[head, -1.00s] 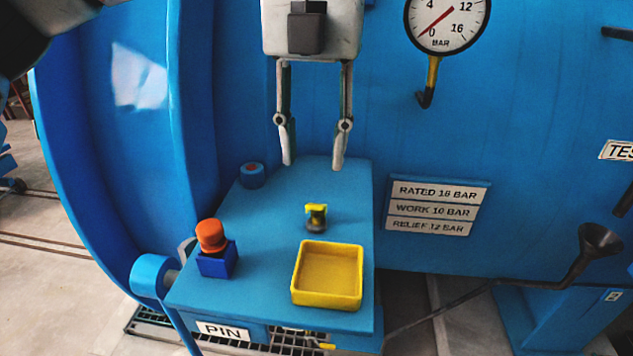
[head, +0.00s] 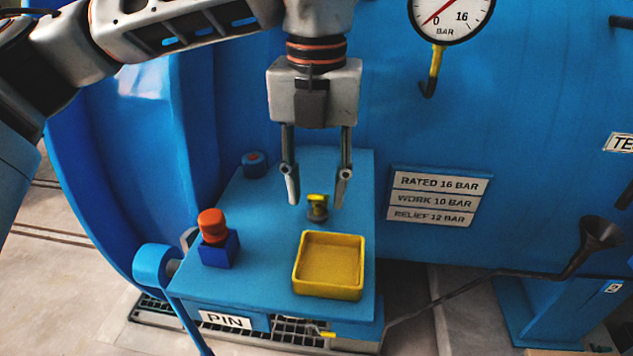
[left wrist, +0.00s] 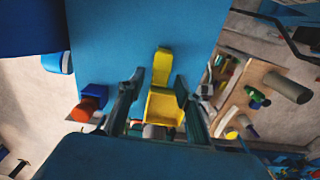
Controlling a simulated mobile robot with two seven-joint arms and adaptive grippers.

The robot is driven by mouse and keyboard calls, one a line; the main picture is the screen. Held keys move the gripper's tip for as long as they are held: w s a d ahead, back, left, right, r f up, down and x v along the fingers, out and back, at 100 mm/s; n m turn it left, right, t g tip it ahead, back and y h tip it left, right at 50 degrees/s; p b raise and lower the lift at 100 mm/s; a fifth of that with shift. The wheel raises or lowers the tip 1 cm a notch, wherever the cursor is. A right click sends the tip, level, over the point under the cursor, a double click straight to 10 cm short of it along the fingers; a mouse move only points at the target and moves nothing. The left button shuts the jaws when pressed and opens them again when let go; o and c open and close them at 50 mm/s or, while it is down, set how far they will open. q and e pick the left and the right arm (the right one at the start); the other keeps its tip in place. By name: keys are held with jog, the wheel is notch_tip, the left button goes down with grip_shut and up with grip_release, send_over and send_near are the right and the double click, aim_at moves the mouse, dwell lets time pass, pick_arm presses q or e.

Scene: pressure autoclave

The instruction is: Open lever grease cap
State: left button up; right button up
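The grease cap, a small grey fitting with a yellow lever on top (head: 318,205), stands on the blue shelf (head: 265,215) behind the yellow tray. In the left wrist view a yellow lever-like shape (left wrist: 162,66) shows just beyond the fingertips. My left gripper (head: 315,202) points down, open and empty. Its fingertips lie just left and right of the cap's lever in the head view. I cannot tell the exact height gap; no contact shows. My right gripper is in neither view.
A yellow tray (head: 328,291) sits at the shelf's front right. The blue vessel wall (head: 540,110) rises behind.

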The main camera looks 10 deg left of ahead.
pick_arm(q)
jog(key=c, duration=1)
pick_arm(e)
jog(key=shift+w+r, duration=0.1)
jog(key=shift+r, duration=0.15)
pick_arm(q)
jog(key=shift+r, duration=0.1)
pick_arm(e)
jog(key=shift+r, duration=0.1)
pick_arm(q)
jog(key=shift+w+r+g+p, duration=0.15)
jog(key=shift+w+g+p, duration=0.15)
jog(key=shift+g, duration=0.2)
jog(key=shift+w+r+g, duration=0.25)
jog(key=shift+w+g, duration=0.3)
jog(key=shift+g, duration=0.55)
jog(key=shift+w+r+g, duration=0.1)
jog(key=shift+w+g, duration=0.4)
jog(key=shift+g, duration=0.45)
jog(key=shift+w+r+g, duration=0.1)
jog(key=shift+w+g, duration=0.35)
jog(key=shift+g, duration=0.5)
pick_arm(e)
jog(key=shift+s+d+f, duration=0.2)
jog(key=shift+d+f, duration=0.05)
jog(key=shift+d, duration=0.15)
